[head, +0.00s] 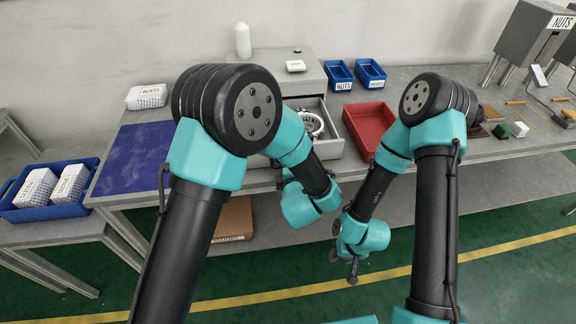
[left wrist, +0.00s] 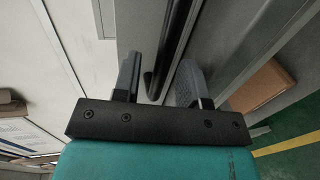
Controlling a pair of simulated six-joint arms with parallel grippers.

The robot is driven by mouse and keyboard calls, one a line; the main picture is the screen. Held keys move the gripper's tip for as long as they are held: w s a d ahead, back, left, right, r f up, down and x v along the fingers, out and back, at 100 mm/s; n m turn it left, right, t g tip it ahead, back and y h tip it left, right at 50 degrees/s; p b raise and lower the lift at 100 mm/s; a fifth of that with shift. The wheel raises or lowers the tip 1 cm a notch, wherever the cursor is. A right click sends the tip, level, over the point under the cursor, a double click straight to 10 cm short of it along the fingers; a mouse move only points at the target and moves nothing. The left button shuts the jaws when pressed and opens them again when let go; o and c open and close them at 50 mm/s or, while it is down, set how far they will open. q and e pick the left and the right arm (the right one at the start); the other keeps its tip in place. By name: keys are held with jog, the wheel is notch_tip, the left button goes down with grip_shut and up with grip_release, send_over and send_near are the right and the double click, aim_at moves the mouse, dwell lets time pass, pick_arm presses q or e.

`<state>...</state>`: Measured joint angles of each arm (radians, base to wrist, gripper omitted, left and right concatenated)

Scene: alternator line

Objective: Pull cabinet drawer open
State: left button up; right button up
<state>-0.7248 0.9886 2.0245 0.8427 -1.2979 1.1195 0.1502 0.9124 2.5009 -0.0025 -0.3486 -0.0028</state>
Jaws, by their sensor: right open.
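The grey cabinet (head: 262,65) stands on the long bench in the head view. Its drawer (head: 334,150) is pulled out toward me, with shiny metal ring parts (head: 312,122) inside. My left arm covers much of the drawer front. In the left wrist view, the drawer's dark bar handle (left wrist: 170,45) runs between the fingers of my left gripper (left wrist: 160,82). The fingers stand apart, with gaps beside the bar. My right gripper (head: 343,268) is open and empty, low in front of the bench and away from the drawer.
A red tray (head: 364,116) sits right of the drawer, with blue bins (head: 339,74) behind it. A blue mat (head: 133,158) lies left. A cardboard box (head: 234,218) is below the bench. A white bottle (head: 242,40) stands behind the cabinet. Floor in front is clear.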

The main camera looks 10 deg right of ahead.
pick_arm(q)
jog(key=v, duration=1.6)
jog(key=shift+s, duration=0.25)
jog(key=w+a+f+m+g+h, duration=0.1)
jog(key=w+a+f+m+g, duration=0.25)
jog(key=a+f, duration=0.35)
jog(key=w+a+f+m+g+h, duration=0.1)
jog(key=w+a+f+m+g, duration=0.3)
jog(key=a+f, duration=0.4)
jog(key=s+a+f+m+g+h, duration=0.2)
jog(key=s+a+f+m+g, duration=0.5)
jog(key=a, duration=0.9)
jog(key=s+f+m, duration=0.2)
jog(key=s+f, duration=0.2)
jog(key=s, duration=0.1)
jog(key=shift+f, duration=0.2)
